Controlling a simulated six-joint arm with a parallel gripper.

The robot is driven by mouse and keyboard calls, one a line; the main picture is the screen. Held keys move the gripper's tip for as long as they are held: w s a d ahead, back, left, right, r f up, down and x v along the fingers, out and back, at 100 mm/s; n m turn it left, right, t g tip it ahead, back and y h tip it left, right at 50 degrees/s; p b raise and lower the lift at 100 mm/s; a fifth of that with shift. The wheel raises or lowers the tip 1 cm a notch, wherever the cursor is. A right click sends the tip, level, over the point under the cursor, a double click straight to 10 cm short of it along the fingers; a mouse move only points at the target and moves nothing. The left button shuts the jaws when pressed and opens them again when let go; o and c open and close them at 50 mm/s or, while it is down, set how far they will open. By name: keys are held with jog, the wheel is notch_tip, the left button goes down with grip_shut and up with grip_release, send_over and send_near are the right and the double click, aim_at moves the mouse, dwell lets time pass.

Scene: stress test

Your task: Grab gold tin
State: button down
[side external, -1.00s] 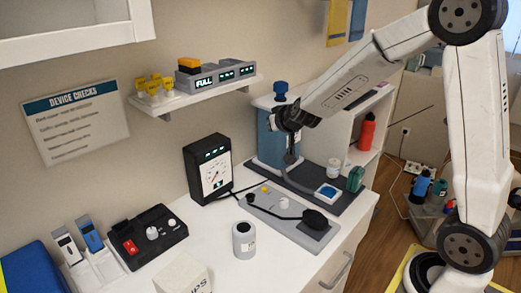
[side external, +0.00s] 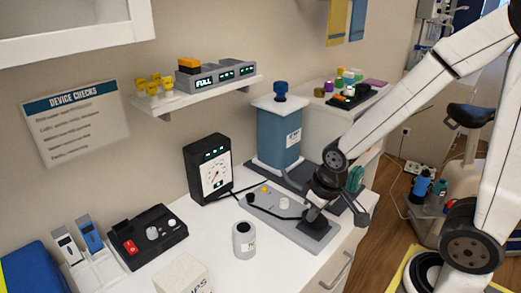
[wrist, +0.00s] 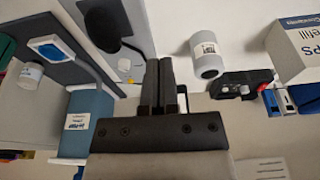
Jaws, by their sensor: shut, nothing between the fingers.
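A small brownish-gold tin-like object (side external: 319,92) stands at the left front of a group of small coloured items on top of the white cabinet at the back right in the side view. It is too small to be sure it is the gold tin. I cannot make out a gold tin in the wrist view. My gripper (wrist: 158,64) is shut with its two fingers together and nothing between them. In the side view it is low over the right part of the counter, near the black round pad, well apart from the coloured items.
A blue tower (side external: 279,138) stands between counter and cabinet top. A black gauge (side external: 208,168), grey canister (side external: 244,240), white box (side external: 182,276) and black switch box (side external: 147,236) stand on the counter. A grey panel (side external: 265,200) lies beneath my arm. A wall shelf (side external: 200,95) is above.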

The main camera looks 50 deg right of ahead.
dwell(0.4)
grip_release()
jog(key=shift+w, duration=0.1)
jog(key=n+t+h, duration=0.3)
jog(key=n+h, duration=0.9)
jog(key=n, duration=1)
send_near(320, 93)
jog(key=d, duration=0.1)
jog(key=w+d, duration=0.1)
jog(key=shift+w+d+f, duration=0.1)
jog(key=shift+w+d, duration=0.1)
jog(key=shift+d, duration=0.1)
jog(key=shift+w+d+f+n+t, duration=0.1)
jog(key=shift+w+d+n+t, duration=0.2)
jog(key=shift+d+n, duration=0.3)
jog(key=shift+d, duration=0.1)
